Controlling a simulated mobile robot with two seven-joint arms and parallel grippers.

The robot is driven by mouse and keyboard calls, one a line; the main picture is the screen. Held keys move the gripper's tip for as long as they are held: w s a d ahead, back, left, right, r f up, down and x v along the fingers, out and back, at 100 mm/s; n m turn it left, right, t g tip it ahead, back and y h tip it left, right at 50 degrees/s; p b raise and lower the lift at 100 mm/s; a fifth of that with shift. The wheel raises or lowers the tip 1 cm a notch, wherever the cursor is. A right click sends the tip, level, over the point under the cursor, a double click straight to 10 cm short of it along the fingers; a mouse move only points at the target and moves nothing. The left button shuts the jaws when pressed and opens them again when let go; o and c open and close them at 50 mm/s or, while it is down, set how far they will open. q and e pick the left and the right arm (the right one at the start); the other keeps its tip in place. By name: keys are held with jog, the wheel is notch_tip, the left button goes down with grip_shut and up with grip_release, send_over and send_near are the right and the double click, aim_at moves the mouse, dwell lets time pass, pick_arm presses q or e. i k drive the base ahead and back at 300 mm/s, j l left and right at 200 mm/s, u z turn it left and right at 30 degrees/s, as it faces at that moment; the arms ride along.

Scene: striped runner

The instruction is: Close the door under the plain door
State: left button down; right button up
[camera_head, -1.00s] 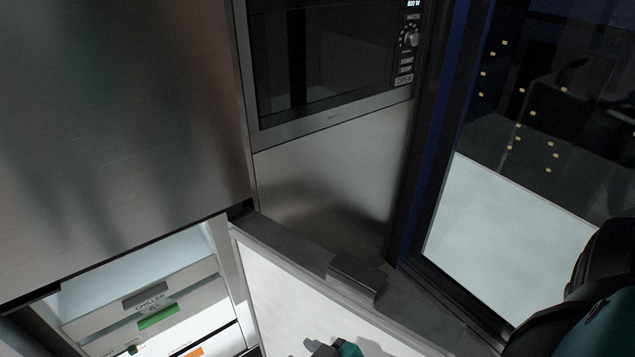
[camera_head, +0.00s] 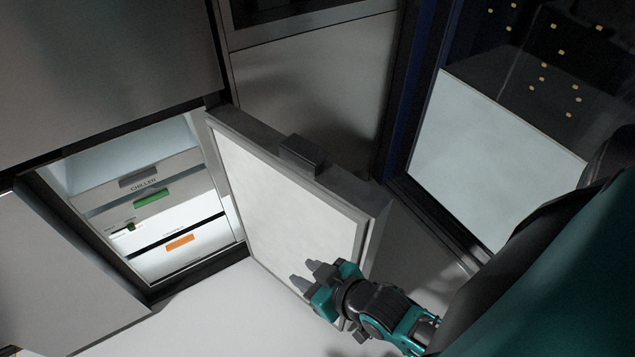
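The open door (camera_head: 275,205) is the lower fridge door, with a white inner panel, a grey frame and a dark block handle (camera_head: 301,153) on its top edge. It stands swung out to the right of the lit compartment (camera_head: 150,215) with its drawers. The plain door (camera_head: 95,75), brushed steel, is above the compartment and looks shut. My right gripper (camera_head: 308,276), teal and grey, is in front of the open door's inner face near its lower part. Its two fingers are apart with nothing between them. Whether it touches the panel I cannot tell. My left gripper is out of view.
A steel panel (camera_head: 310,90) stands behind the open door, below a built-in appliance. A dark glass door or window (camera_head: 500,150) is at the right. Another light panel (camera_head: 60,275) is at lower left. Pale floor (camera_head: 215,310) lies clear in front of the compartment.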

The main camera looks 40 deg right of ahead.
aim_at(292, 205)
jog(key=k+l+u, duration=0.3)
jog(key=k+l, duration=0.3)
jog(key=k+l+u, duration=0.15)
jog(key=l, duration=0.25)
jog(key=l+u, duration=0.15)
jog(key=l, duration=0.3)
jog(key=l+u, duration=0.3)
jog(key=l, duration=1.3)
jog(key=i, duration=0.05)
